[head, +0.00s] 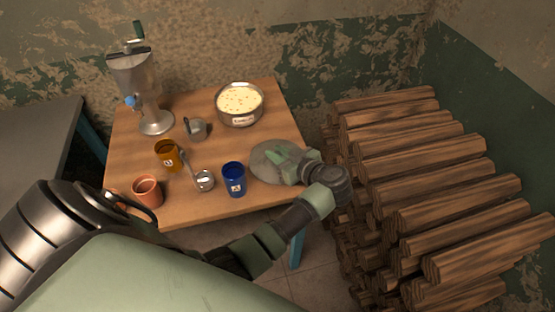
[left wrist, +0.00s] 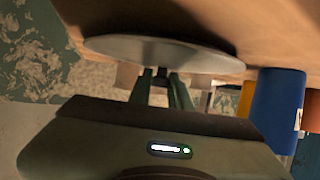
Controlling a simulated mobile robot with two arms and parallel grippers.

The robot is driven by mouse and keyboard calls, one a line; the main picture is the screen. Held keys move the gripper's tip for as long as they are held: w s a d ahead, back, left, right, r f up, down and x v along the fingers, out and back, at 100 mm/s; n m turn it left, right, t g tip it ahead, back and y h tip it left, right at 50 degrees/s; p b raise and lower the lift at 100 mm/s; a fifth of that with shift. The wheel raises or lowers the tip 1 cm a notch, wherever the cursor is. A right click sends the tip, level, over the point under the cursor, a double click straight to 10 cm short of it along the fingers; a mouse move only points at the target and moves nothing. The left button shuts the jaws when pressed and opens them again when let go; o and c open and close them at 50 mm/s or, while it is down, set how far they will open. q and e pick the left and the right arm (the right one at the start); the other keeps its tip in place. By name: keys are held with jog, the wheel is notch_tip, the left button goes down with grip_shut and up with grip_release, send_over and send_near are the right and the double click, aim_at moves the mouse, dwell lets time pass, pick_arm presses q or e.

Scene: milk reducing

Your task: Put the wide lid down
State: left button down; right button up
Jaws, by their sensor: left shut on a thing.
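The wide lid (head: 264,165) is a grey metal disc at the right front part of the table. My left gripper (head: 297,161) is shut on it, reaching over it from the right and partly covering it. In the left wrist view, which looks upside down, the lid (left wrist: 165,50) is roughly parallel to the tabletop and close to it, with a dark shadow beside it. The gripper fingers (left wrist: 163,88) meet at the lid's middle; the gripped part is mostly hidden. I cannot tell whether the lid touches the table. My right gripper is not in view.
A blue cup (head: 234,180) stands just left of the lid, with a ladle (head: 204,181), orange mug (head: 167,155) and clay pot (head: 147,191) farther left. An open pot (head: 240,117) of pale liquid and a metal separator (head: 139,90) stand behind. Stacked logs (head: 420,170) lie right.

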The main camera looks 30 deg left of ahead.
pick_arm(q)
jog(key=shift+f, duration=0.1)
jog(key=c, duration=1.3)
grip_release()
jog(key=shift+f, duration=0.1)
